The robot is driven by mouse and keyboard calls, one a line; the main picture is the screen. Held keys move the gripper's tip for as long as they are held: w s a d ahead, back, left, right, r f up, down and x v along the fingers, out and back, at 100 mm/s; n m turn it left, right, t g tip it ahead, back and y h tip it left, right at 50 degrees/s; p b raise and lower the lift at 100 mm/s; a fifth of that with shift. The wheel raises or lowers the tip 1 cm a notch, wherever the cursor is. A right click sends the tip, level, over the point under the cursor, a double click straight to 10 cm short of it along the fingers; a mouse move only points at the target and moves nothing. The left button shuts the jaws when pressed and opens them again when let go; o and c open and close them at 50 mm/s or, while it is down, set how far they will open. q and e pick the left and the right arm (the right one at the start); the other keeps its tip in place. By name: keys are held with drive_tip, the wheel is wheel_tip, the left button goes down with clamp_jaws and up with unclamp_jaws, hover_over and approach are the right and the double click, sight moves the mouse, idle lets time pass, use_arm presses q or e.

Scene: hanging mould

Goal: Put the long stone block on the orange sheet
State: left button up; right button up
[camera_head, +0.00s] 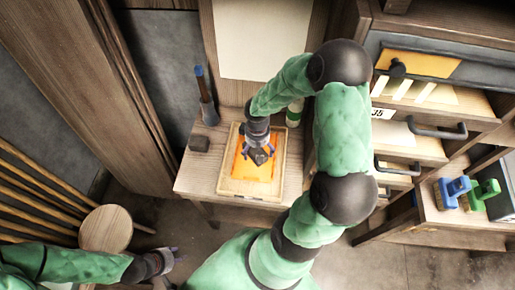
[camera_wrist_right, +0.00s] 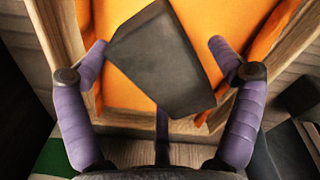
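The orange sheet (camera_head: 249,168) lies in a shallow wooden tray on the small table; it fills much of the right wrist view (camera_wrist_right: 240,25). A dark grey stone block (camera_wrist_right: 160,65) lies askew over the sheet, between the spread fingers of my right gripper (camera_wrist_right: 160,62). A gap shows between the block and the right finger; the left finger is close to its edge. Whether the block rests fully on the sheet is unclear. In the head view my right gripper (camera_head: 258,154) is above the sheet and hides most of the block. My left gripper (camera_head: 168,265) is open and empty, low at left.
A small dark block (camera_head: 200,143) sits on the table left of the tray (camera_head: 280,178). A brush-like tool (camera_head: 206,98) and a bottle (camera_head: 294,112) stand behind. A round stool (camera_head: 106,229) is at left; open drawers (camera_head: 410,140) are at right.

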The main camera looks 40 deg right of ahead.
drive_tip(key=shift+r, duration=0.2)
wheel_tip(320, 180, up, 12)
drive_tip(key=p, duration=0.4)
drive_tip(key=shift+f, duration=0.1)
idle(0.6)
